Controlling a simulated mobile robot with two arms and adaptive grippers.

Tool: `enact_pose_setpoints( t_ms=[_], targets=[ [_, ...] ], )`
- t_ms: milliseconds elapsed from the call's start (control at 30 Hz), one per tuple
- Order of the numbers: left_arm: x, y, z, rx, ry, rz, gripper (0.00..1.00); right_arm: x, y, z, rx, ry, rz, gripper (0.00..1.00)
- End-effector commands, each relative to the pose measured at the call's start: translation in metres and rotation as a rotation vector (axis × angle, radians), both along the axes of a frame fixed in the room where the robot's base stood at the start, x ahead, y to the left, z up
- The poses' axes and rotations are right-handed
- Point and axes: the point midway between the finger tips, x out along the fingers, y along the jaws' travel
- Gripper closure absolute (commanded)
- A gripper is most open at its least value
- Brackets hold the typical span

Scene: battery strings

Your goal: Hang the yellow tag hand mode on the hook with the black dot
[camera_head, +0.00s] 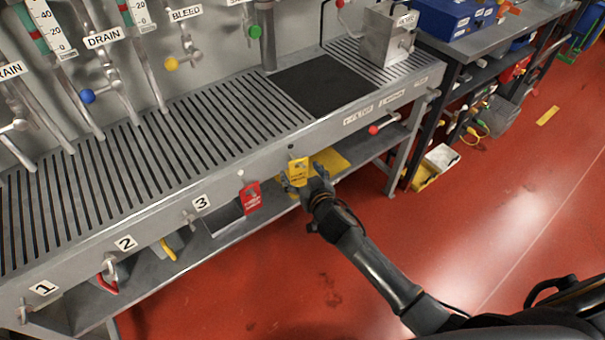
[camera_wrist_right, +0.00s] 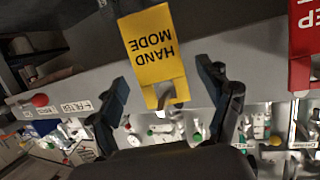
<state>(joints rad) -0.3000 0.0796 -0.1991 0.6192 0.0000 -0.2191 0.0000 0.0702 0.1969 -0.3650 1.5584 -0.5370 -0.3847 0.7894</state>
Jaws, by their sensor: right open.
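The yellow tag, marked HAND MODE in the right wrist view (camera_wrist_right: 155,47), is against the front rail of the bench, just below a small black dot (camera_head: 291,147). In the head view the tag (camera_head: 298,169) looks upright. A metal hook (camera_wrist_right: 176,94) shows at the tag's slotted end, and the tag seems to hang on it. My right gripper (camera_head: 306,181) is open, with its fingers (camera_wrist_right: 163,82) spread to both sides of the tag and apart from it. My left gripper is not in view.
A red tag (camera_head: 251,198) hangs to the left on the same rail. Hooks labelled 1, 2 and 3 (camera_head: 201,202) are farther left. A lower shelf with a yellow item (camera_head: 331,160) lies behind my right gripper. The red floor (camera_head: 480,230) in front is clear.

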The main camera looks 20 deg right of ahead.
Motion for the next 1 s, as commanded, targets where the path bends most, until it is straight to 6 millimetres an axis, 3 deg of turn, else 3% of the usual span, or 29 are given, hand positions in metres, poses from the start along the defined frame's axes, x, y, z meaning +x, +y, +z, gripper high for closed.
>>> enact_pose_setpoints(
  t_ms=[167, 633, 800, 1000],
  targets=[
    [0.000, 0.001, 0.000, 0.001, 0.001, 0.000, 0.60, -0.012, -0.001, 0.002, 0.000, 0.001, 0.001, 0.22],
    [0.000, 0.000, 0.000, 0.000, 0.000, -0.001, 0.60, -0.098, -0.008, 0.029, 0.001, 0.002, 0.000, 0.22],
    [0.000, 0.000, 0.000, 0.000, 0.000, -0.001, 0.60, -0.112, -0.010, 0.034, 0.001, 0.000, 0.000, 0.22],
    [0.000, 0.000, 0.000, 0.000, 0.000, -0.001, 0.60, -0.115, -0.010, 0.035, 0.000, 0.000, -0.001, 0.22]
  ],
)
